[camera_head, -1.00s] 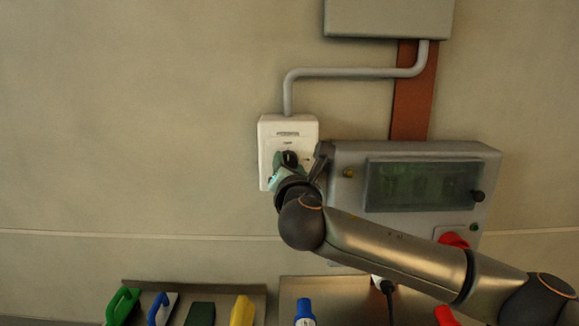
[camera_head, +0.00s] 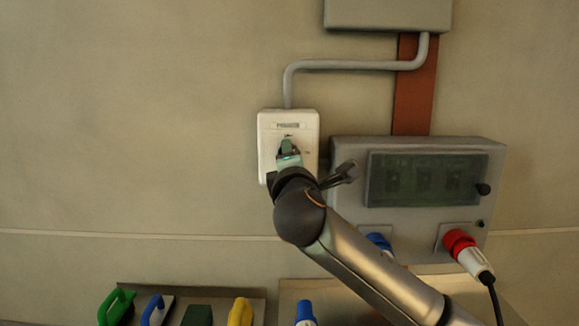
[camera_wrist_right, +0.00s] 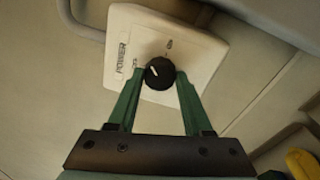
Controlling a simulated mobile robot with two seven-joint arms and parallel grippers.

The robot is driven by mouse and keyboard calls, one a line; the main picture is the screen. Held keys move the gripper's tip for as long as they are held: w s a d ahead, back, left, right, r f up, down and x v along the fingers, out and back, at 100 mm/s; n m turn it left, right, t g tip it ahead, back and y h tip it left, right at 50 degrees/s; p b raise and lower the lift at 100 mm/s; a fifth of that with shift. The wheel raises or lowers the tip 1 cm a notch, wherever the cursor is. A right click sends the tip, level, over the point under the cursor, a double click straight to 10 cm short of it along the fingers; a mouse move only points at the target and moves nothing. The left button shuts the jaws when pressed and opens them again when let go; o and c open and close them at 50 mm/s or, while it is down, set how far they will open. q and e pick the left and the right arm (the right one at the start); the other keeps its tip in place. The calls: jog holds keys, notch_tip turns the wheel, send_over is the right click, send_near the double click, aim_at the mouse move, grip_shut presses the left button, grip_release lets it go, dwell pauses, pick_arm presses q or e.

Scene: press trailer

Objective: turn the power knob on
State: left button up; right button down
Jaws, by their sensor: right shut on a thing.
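The power knob (camera_wrist_right: 159,73) is a round black knob with a white pointer line on a white switch box (camera_head: 288,120), labelled POWER, on the wall. In the right wrist view, the pointer slants up and left, toward the small mark nearest the POWER label. Another small mark sits above the knob. My right gripper (camera_wrist_right: 160,77) has its green fingers shut on the knob, one on each side. In the head view my right gripper (camera_head: 289,158) reaches the box from below and hides part of the knob. My left gripper is out of view.
A grey panel box (camera_head: 345,185) with a dark display stands right of the switch. A red plug (camera_head: 460,244) and a blue connector (camera_head: 380,241) sit at its lower edge. Several coloured handled items, including a yellow one (camera_head: 241,311), lie below. The wall at left is clear.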

jog(key=m+h+b, duration=0.1)
jog(key=m+b, duration=0.1)
jog(key=m, duration=0.7)
jog(key=shift+a+f+m, duration=0.1)
jog(key=shift+m, duration=0.5)
jog(key=shift+c, duration=1.6)
grip_release()
